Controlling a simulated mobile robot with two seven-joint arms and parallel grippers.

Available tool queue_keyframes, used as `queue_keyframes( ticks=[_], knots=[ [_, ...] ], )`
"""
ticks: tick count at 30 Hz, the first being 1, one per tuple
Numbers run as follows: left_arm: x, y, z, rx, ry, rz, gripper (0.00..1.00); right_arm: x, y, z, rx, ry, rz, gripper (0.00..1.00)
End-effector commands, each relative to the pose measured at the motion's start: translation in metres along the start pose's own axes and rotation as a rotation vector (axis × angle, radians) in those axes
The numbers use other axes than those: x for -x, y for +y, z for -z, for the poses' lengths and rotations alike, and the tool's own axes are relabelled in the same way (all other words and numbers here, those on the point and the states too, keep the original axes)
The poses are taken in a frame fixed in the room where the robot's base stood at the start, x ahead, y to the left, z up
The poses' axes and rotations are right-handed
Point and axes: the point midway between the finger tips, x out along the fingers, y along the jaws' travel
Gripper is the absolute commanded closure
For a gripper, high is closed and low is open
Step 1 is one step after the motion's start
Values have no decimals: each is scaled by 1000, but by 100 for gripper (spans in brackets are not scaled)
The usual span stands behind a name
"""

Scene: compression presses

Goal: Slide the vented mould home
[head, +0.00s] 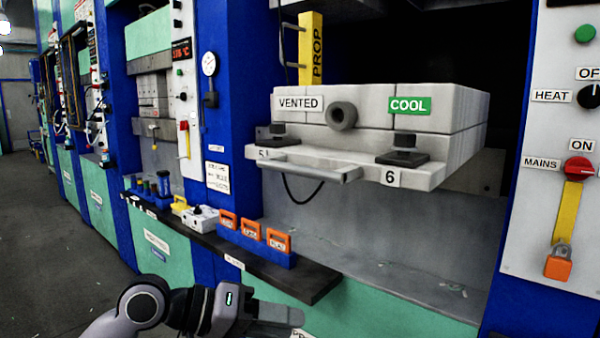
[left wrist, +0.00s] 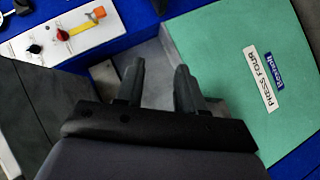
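The vented mould (head: 375,130) is a pale grey block with a VENTED label, a green COOL label and a dark round boss on its front. It sits on a light plate (head: 430,172) with two dark clamps and a grey handle bar (head: 312,173) along its front. Mould and plate stick out of the press opening towards me. My left gripper (head: 290,318) is low in the head view, below the mould and apart from it. In the left wrist view the left gripper (left wrist: 158,72) has its fingers apart with nothing between them. My right gripper is not in view.
A dark shelf (head: 318,282) below the mould holds a blue block of orange tags (head: 254,234). A yellow PROP bar (head: 311,48) hangs at the opening's left. A control panel (head: 556,120) with a padlocked red knob stands right. The space before the mould is clear.

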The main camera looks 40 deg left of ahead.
Motion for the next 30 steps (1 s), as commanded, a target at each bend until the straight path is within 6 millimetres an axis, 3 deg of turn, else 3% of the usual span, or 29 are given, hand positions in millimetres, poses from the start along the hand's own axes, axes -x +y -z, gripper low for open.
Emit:
queue_keyframes(
  ticks=[1,6,9,12,19,30],
  knots=[
    [13,24,20,33,22,-68,62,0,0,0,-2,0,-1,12],
    [62,101,64,179,37,-308,62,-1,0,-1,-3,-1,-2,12],
    [88,136,77,240,25,-415,62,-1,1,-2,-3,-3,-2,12],
    [106,159,84,281,10,-484,62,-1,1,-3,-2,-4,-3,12],
    [118,178,88,313,-9,-536,62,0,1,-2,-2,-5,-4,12],
    [88,197,91,311,-9,-534,62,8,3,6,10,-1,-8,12]
  ],
)
